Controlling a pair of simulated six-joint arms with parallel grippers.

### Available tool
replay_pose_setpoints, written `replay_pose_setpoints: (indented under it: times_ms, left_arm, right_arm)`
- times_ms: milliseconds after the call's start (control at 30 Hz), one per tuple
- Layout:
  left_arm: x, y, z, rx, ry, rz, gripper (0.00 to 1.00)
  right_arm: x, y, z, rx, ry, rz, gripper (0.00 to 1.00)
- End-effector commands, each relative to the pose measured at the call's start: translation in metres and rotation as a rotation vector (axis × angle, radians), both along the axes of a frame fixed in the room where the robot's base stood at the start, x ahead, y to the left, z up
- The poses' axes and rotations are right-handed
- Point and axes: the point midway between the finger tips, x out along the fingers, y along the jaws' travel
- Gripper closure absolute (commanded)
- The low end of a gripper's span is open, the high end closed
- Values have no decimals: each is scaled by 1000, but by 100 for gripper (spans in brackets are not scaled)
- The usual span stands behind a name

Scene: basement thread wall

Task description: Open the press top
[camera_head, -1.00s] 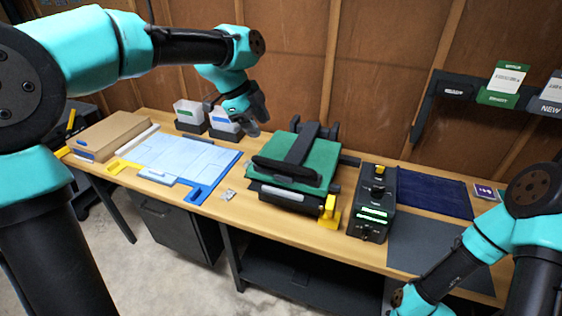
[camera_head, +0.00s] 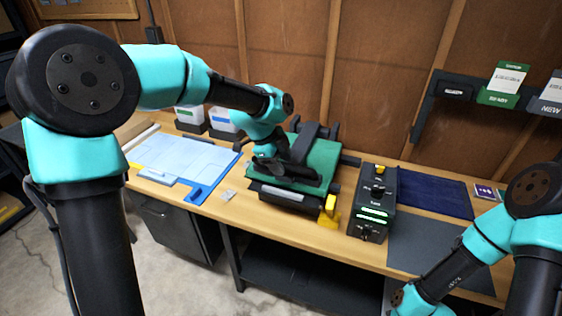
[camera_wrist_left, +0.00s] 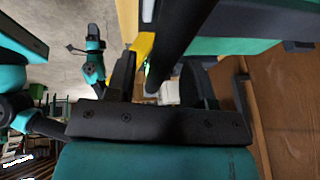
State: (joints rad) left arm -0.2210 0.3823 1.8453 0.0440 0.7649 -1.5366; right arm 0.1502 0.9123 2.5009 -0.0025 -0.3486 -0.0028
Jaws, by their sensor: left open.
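The press (camera_head: 290,198) stands mid-table with its green top (camera_head: 318,160) lying flat and a dark bar along the front. My left gripper (camera_head: 275,165) is at the left front of the top, partly lost against the dark parts. In the left wrist view my left gripper (camera_wrist_left: 163,68) is open, and a dark round bar (camera_wrist_left: 182,35) runs between its fingers. I cannot tell whether they touch it. The green top also shows there (camera_wrist_left: 230,46). My right gripper (camera_head: 402,300) is at the bottom edge, too small and cut off to read.
A yellow part (camera_head: 329,210) sits at the press's front right corner. A black box with green lights (camera_head: 373,212) stands right of it. A blue-and-white board (camera_head: 180,165) lies left, with bins (camera_head: 190,118) behind. Grey and navy mats (camera_head: 435,192) lie right.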

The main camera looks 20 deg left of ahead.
Motion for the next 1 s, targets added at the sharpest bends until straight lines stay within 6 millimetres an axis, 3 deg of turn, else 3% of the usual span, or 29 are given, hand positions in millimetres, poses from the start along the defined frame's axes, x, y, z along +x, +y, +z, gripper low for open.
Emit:
replay_pose_setpoints:
  times_ms: [233, 733, 1000]
  left_arm:
    - [0, 0, 0, 0, -1, 0, 52]
    - [0, 0, 0, 0, -1, 0, 99]
    - [0, 0, 0, 0, -1, 0, 100]
  right_arm:
    - [0, 0, 0, 0, 0, 0, 57]
    - [0, 0, 0, 0, 0, 0, 57]
    - [0, 0, 0, 0, 0, 0, 57]
